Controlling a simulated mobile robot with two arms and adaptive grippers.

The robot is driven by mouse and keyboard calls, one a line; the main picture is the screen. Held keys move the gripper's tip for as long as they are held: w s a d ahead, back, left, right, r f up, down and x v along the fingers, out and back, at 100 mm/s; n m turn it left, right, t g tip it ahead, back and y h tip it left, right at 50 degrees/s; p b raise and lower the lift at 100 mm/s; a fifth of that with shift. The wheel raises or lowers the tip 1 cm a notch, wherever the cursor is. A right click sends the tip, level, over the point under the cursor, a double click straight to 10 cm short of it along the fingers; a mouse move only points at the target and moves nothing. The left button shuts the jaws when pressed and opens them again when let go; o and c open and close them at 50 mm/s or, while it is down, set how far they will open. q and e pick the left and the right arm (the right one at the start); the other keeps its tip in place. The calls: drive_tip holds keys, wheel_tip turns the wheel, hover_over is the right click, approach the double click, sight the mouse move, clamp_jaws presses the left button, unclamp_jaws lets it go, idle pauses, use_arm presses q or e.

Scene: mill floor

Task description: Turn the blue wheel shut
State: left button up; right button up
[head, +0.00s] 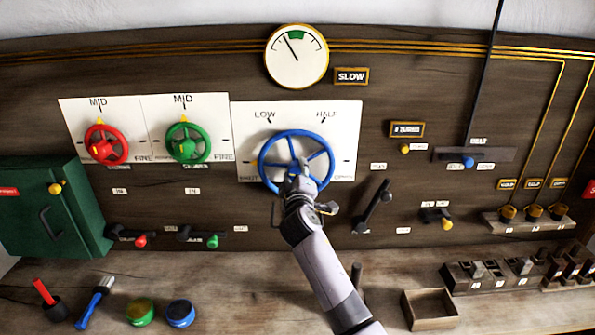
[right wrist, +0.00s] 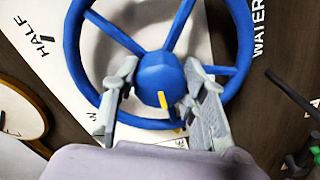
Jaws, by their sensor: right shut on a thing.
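The blue wheel (head: 263,150) is mounted on a white plate (head: 348,140) at the middle of the wall panel. The plate reads LOW and HALF along its top; the smaller words lower down are hard to read. My right gripper (head: 297,174) reaches up to the wheel's centre. In the right wrist view, the two fingers of my right gripper (right wrist: 160,78) are on either side of the blue hub (right wrist: 157,73), shut on it. A yellow pointer (right wrist: 163,100) shows on the hub, between the fingers. In the head view my gripper hides the hub's lower part. My left gripper is not in view.
A red wheel (head: 118,148) and a green wheel (head: 203,150) are on plates at left. A round gauge (head: 296,70) hangs above the blue wheel. A black lever (head: 372,206) stands close to my right gripper's right. A green box (head: 80,215) projects at far left.

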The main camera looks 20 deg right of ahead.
drive_tip(key=shift+n, duration=0.5)
drive_tip(key=o, duration=1.1)
drive_tip(key=shift+a, duration=0.1)
drive_tip(key=shift+o, duration=0.3)
drive_tip(key=v, duration=1.2)
drive_tip(key=shift+s+f, duration=0.1)
